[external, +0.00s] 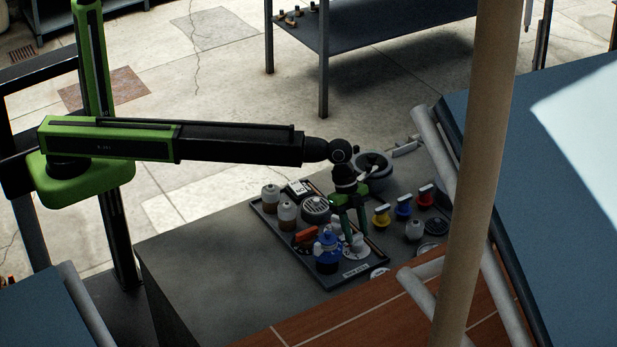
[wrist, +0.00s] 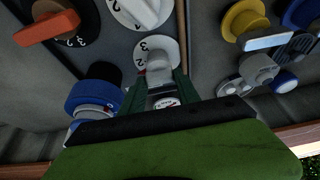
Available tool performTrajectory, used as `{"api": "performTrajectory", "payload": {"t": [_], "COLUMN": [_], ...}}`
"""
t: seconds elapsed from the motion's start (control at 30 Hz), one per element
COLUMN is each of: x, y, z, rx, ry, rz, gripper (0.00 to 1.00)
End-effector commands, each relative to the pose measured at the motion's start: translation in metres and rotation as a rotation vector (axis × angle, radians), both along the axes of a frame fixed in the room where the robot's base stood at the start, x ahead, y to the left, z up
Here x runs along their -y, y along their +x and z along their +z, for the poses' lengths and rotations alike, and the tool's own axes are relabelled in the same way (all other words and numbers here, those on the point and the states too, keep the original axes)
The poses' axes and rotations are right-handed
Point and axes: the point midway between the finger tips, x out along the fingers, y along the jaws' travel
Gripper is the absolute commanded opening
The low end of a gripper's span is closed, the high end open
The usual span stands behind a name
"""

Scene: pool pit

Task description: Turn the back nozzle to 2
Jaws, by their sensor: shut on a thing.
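My gripper (external: 350,226) points down over the dark panel tray (external: 348,280). In the wrist view its green fingers (wrist: 160,92) are shut on a grey nozzle handle (wrist: 158,68). The handle stands on a white numbered dial (wrist: 169,47). A 3 and a 2 show on the dial's left side, with a small red mark at its lower left edge. I cannot tell which of the two is the back nozzle.
A blue valve (external: 328,252) stands close left of my gripper; it also shows in the wrist view (wrist: 92,97). An orange handle (external: 306,236) lies behind it. Yellow (external: 381,215) and blue (external: 404,207) knobs stand to the right. A pale post (external: 487,150) crosses the foreground.

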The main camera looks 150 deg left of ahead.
Motion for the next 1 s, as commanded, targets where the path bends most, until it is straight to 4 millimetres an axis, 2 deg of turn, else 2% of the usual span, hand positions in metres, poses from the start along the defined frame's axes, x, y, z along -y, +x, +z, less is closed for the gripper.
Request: {"api": "performTrajectory", "payload": {"t": [0.37, 0.4, 0.53, 0.87, 1.0], "x": [0.0, 0.0, 0.0, 0.0, 0.0], "y": [-0.001, -0.001, -0.001, -0.001, -0.004], "z": [-0.001, -0.001, 0.0, 0.001, 0.013], "rx": [-0.004, -0.004, -0.003, -0.002, -0.001], "ry": [-0.001, -0.001, 0.0, 0.0, -0.001], "rz": [-0.003, -0.003, -0.002, -0.002, -0.001], "gripper": [0.0, 0.43, 0.6, 0.6, 0.6]}}
